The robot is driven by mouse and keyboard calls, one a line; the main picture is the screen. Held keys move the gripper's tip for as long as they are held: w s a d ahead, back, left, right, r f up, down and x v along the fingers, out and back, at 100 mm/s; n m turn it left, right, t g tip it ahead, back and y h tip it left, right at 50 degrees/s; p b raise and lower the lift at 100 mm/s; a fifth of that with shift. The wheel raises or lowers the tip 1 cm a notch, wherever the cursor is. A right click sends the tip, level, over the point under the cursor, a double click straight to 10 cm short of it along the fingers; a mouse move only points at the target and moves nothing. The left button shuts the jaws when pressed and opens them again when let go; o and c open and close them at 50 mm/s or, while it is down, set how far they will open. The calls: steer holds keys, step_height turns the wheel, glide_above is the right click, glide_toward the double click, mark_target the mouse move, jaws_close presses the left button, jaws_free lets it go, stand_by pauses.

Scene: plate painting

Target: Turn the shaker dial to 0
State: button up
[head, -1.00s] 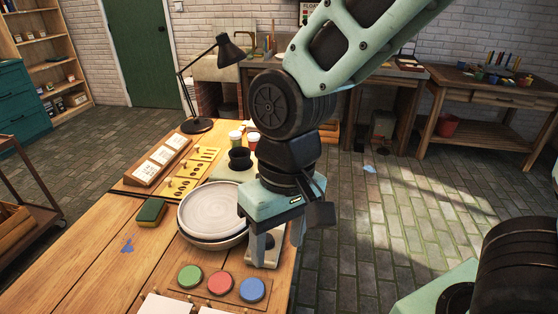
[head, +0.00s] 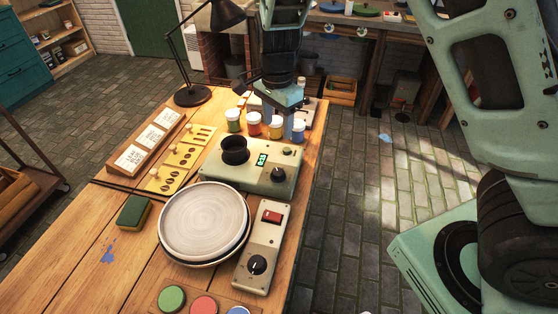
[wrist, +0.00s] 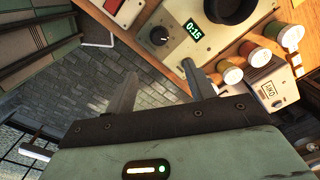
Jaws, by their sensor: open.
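The shaker (head: 225,179) is a pale green box on the bench with a black cup holder (head: 234,150) on top. Its green display (head: 262,159) reads 0:15 in the wrist view (wrist: 193,31). The black shaker dial (head: 278,174) is at the box's right end; it also shows in the wrist view (wrist: 160,36) with a light pointer mark. My gripper (head: 281,112) is open and empty, behind the shaker near the paint jars. In the wrist view its fingers (wrist: 158,84) point toward the box, apart from the dial.
Several paint jars (head: 254,124) stand behind the shaker. A wheel with a grey plate (head: 205,222) and its control box (head: 262,247) with a red switch stand in front. A lamp (head: 193,95) rises at the back left. Open floor (head: 370,190) lies right of the bench.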

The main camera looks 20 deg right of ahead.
mark_target(278, 172)
step_height(278, 172, down, 17)
steer(key=shift+s+r, duration=0.1)
steer(key=shift+r, duration=0.05)
stand_by(0.4)
steer(key=c, duration=1)
